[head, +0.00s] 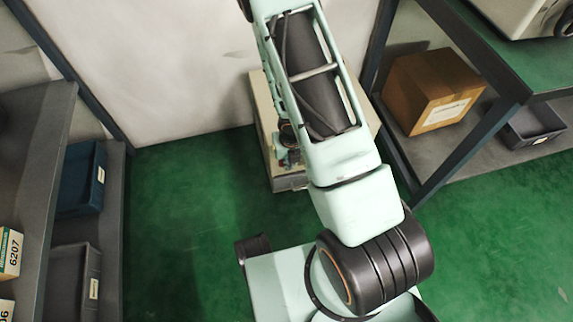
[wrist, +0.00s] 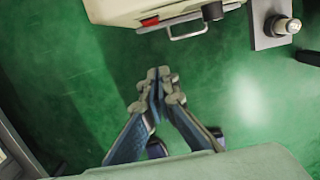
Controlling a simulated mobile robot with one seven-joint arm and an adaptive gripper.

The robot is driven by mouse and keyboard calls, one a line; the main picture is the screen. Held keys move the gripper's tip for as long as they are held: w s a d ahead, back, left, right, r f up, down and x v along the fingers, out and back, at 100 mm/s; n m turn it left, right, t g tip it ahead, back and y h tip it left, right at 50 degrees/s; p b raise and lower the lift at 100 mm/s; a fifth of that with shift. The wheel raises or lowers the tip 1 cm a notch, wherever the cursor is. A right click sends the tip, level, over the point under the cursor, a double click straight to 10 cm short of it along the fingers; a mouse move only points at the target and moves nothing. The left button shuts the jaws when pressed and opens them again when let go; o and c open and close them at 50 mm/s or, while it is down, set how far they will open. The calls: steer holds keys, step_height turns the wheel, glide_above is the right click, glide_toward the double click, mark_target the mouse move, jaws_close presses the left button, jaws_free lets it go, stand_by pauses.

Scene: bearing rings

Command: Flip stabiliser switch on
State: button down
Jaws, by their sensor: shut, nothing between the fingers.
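The stabiliser appears to be the beige box (head: 262,105) on the green floor against the white wall. My arm covers much of it in the head view. In the wrist view the beige box (wrist: 125,8) is at the top edge, cut off by the frame. A small red switch (wrist: 150,21) sits on its face, left of a metal handle. I cannot tell the switch's position. My gripper (wrist: 158,74) is shut and empty, its fingertips together. In the picture it lies below the switch and handle, with green floor showing between.
A shelf (head: 42,150) with blue and grey bins stands at left. A rack (head: 440,165) at right holds a cardboard box (head: 432,90) and a dark bin (head: 532,127). Open green floor (head: 185,200) lies between. A grey plate (wrist: 262,38) bearing a round fitting is right of the beige box.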

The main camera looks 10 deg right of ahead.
steer(key=w+f+b, duration=0.4)
steer(key=w+f, duration=0.1)
steer(key=f, duration=0.5)
